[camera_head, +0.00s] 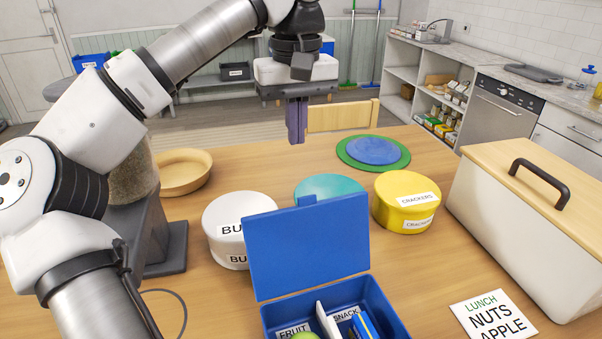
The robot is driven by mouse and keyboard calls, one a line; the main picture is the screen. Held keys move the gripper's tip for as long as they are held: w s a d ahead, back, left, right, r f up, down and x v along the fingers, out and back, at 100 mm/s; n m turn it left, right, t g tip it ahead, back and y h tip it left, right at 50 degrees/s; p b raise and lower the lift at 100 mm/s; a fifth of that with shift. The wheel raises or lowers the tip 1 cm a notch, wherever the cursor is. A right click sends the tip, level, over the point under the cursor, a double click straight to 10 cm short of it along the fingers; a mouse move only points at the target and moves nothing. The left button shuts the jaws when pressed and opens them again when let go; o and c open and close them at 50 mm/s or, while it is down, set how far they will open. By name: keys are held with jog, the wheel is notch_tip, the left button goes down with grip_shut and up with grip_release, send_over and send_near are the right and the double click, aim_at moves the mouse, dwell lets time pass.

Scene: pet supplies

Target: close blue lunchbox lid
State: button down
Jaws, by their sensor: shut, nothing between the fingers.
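The blue lunchbox (383,297) sits at the front edge of the picture on the table. Its blue lid (308,246) stands open, nearly upright, along the far side of the box. Inside are compartments labelled FRUIT and SNACK, with a green round thing (304,336), a white divider (327,320) and a blue and yellow item (364,326). The near part of the box is cut off by the frame. My gripper (296,138) is shut and empty, pointing down above the table, beyond the lid and apart from it.
A white tin (227,218), a teal tin (330,184) and a yellow CRACKERS tin (405,203) stand behind the lid. A white bin with a wooden lid (540,185) is at right, near a lunch card (493,318). A wooden bowl (183,172) and stacked plates (373,151) lie farther back.

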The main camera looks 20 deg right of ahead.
jog(key=s+f+p, duration=0.3)
jog(key=f, duration=0.5)
jog(key=shift+s+d, duration=0.15)
jog(key=shift+s, duration=0.25)
